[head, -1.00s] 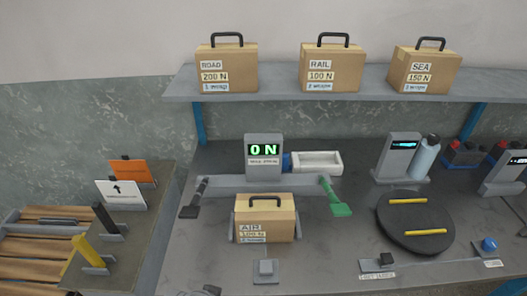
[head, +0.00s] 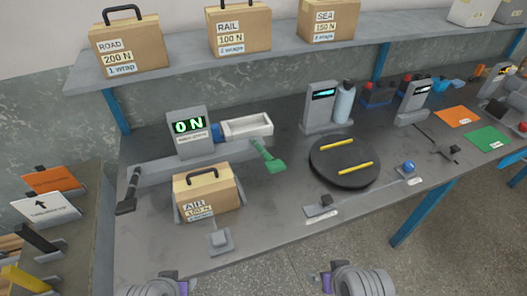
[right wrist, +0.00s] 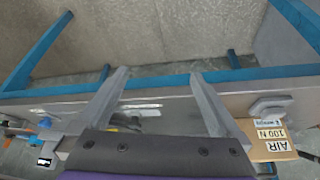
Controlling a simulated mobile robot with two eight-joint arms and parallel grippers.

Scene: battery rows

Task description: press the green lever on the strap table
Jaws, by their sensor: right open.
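The green lever (head: 268,157) sticks out toward the front from the right end of the grey strapping unit (head: 188,132), whose display reads 0 N. A black lever (head: 128,190) is at its left end. The AIR 100 N box (head: 208,192) stands upright in front of the unit; it also shows at the right of the right wrist view (right wrist: 270,130). My right gripper (right wrist: 160,74) is open and empty in the right wrist view, in front of the table edge. The green lever is not visible there. In the head view only grey and purple arm parts show at the bottom; my left fingers are out of view.
A round black turntable (head: 345,178) with yellow strips lies right of the lever. A small grey button block (head: 221,240) is in front of the box. A shelf (head: 100,76) above holds several boxes.

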